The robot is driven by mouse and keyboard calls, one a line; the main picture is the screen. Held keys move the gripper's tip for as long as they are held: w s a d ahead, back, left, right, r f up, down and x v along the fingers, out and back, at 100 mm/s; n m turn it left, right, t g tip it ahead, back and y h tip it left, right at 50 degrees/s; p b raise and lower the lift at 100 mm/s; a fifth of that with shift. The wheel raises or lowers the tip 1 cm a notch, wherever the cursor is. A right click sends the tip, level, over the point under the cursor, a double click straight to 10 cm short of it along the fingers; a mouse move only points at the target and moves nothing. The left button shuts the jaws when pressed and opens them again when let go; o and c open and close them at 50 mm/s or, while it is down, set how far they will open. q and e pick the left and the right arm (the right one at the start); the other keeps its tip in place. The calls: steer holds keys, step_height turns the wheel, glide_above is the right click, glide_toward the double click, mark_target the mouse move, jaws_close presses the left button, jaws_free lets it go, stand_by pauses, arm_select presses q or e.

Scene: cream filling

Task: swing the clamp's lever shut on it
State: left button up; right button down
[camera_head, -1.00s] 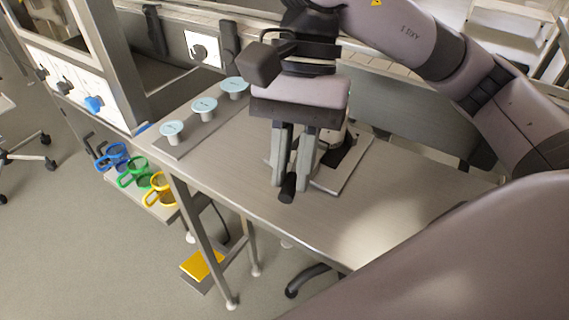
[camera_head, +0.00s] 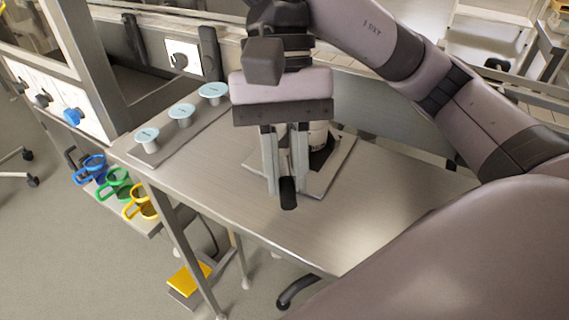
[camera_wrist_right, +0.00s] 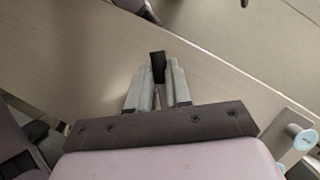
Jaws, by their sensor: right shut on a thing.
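My right gripper (camera_head: 286,188) is over the work table, in front of the clamp, with its fingers pointing down. It is shut on the black lever handle (camera_head: 288,197), whose end sticks out below the fingertips. In the right wrist view the dark handle (camera_wrist_right: 158,65) shows between the fingertips (camera_wrist_right: 161,72). The clamp's base plate (camera_head: 338,163) lies on the table behind the fingers. A pale container (camera_head: 317,134) stands on it, mostly hidden by my gripper. The clamp's jaw and the lever's pivot are hidden. My left gripper is not in view.
A grey tray (camera_head: 168,143) at the table's left holds three cups with pale blue lids (camera_head: 181,112). Blue, green and yellow mugs (camera_head: 140,203) stand on a lower shelf at the left. The table's front right (camera_head: 370,215) is clear.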

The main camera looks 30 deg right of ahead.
mark_target(283, 164)
steer(key=c, duration=1.1)
jaws_free()
steer(key=shift+o, duration=0.2)
steer(key=shift+p+v, duration=1.25)
steer(key=shift+v, duration=2.4)
steer(key=shift+d, duration=0.1)
steer(key=shift+f, duration=0.1)
